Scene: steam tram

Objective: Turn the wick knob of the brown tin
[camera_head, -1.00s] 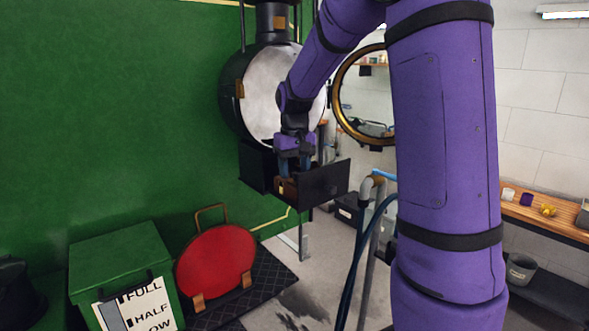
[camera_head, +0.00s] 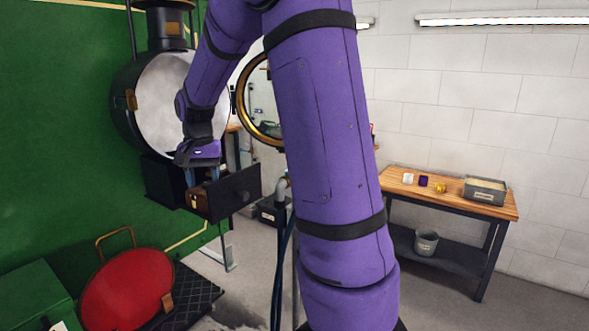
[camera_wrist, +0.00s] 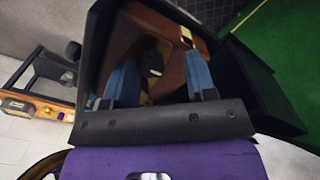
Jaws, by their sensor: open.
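The brown tin (camera_head: 200,198) sits in an open black drawer (camera_head: 240,190) below the big round lamp. In the wrist view the brown tin (camera_wrist: 141,30) lies beyond my fingers, with a brass piece at its upper right. A dark rounded part (camera_wrist: 152,62), perhaps the wick knob, shows between the fingers; I cannot tell whether they touch it. My gripper (camera_head: 203,179) points down into the drawer. In the wrist view its blue fingers (camera_wrist: 160,78) are apart, one on each side of the dark part. The drawer's front hides much of the tin in the head view.
The drawer walls stand close around my gripper. The lamp (camera_head: 175,100) with its pale face is just above, and its round brass-rimmed door (camera_head: 243,104) hangs open to the right. A wooden workbench (camera_head: 450,197) stands at the right wall with small items.

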